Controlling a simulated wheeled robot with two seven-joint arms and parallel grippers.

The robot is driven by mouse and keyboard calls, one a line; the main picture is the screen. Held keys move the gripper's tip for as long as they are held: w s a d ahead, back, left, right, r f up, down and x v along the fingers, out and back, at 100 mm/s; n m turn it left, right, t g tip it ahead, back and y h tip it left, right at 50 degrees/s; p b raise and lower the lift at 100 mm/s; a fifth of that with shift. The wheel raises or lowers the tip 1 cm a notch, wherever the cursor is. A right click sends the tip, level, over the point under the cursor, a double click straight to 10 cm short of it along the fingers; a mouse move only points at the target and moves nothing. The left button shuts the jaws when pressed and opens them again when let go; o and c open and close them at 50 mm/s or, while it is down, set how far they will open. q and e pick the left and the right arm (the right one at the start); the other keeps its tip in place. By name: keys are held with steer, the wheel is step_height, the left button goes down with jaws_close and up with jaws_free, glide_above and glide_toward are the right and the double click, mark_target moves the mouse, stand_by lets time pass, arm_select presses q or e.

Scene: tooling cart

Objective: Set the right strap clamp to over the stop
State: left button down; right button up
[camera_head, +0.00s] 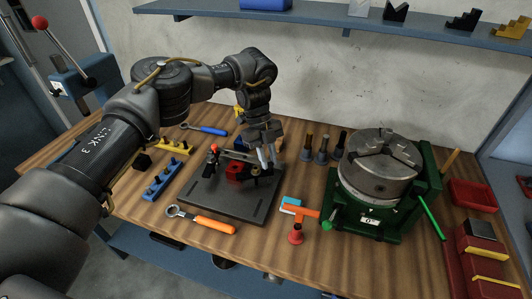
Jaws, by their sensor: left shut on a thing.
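A dark grey fixture plate (222,201) lies on the wooden bench. A red block (234,173) sits near its middle. A grey strap (238,156) lies behind the block, with a red-tipped post (213,150) at its left end. My left gripper (267,162) reaches down from above at the plate's back right, right of the red block. Its fingers are shut on a small dark part that I take to be the right strap clamp (266,172), mostly hidden by the fingers. I cannot make out the stop clearly. My right gripper is not in view.
A chuck (381,164) on a green base (363,222) stands to the right. An orange-handled wrench (202,219) lies in front of the plate, and a blue rail (163,180) lies left. Several dark studs (322,150) stand behind. An orange tool (299,210) lies between plate and chuck.

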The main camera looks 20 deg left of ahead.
arm_select(q)
steer(key=m, duration=0.2)
steer(key=shift+s+d+r+m+g+y+p, duration=0.15)
steer(key=shift+s+d+m+g+y+p, duration=0.15)
steer(key=shift+s+d+y+p, duration=0.1)
steer(key=shift+s+m+g+y+p, duration=0.15)
steer(key=shift+s+m+y, duration=0.1)
steer(key=shift+m, duration=0.5)
steer(key=shift+s+m+g+y+p, duration=0.15)
steer(key=shift+s+m, duration=0.05)
steer(key=shift+m, duration=0.55)
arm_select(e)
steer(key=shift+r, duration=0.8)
arm_select(q)
steer(key=shift+s, duration=0.1)
steer(key=c, duration=1.6)
jaws_free()
steer(key=shift+d, duration=0.1)
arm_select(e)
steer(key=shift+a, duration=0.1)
arm_select(q)
steer(key=shift+o, duration=0.2)
